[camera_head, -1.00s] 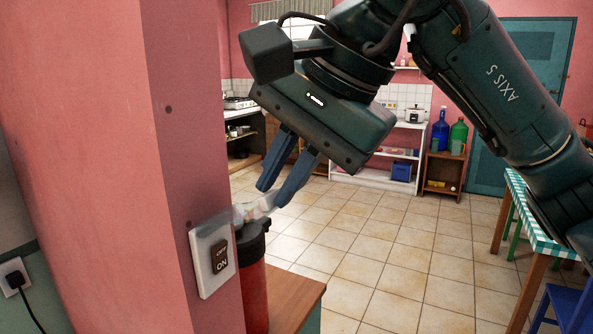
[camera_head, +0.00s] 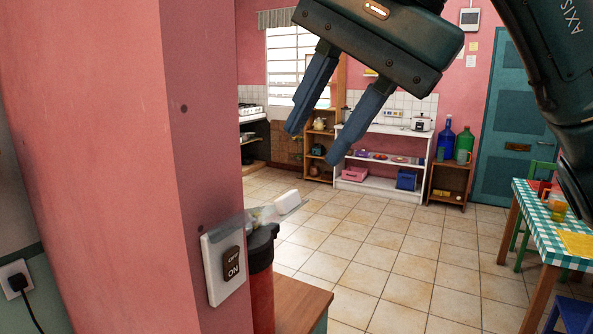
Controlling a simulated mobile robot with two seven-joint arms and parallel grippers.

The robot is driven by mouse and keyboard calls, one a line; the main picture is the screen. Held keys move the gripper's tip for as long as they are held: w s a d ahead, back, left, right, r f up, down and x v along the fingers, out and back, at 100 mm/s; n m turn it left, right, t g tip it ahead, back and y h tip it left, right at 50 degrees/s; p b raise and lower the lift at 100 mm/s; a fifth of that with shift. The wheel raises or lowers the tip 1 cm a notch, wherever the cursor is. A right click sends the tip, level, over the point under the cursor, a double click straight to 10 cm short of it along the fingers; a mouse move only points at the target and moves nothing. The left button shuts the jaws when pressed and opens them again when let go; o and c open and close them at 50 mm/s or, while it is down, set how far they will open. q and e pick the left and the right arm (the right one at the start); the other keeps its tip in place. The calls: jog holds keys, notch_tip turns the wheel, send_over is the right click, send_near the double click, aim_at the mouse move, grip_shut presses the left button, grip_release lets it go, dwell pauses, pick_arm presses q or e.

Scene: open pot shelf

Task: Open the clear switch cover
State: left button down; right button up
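The white switch plate (camera_head: 214,268) is on the edge of the pink wall. Its dark OFF/ON rocker (camera_head: 231,264) shows bare, with nothing in front of it. A clear cover (camera_head: 268,213) juts out to the right from the plate's top, swung away from the rocker; its see-through edges are hard to make out. My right gripper (camera_head: 313,145) is above and right of the cover, apart from it. Its two blue fingers are spread, with nothing between them. My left gripper is not in view.
A red container with a black lid (camera_head: 262,280) stands on a wooden surface (camera_head: 298,303) just right of the switch. The pink wall (camera_head: 95,170) fills the left side. A checkered table (camera_head: 540,222) is at the right. The tiled floor between is open.

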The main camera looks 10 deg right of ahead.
jog(key=v, duration=0.6)
jog(key=shift+s+d+f, duration=0.1)
jog(key=shift+d+f, duration=0.05)
jog(key=shift+d, duration=0.05)
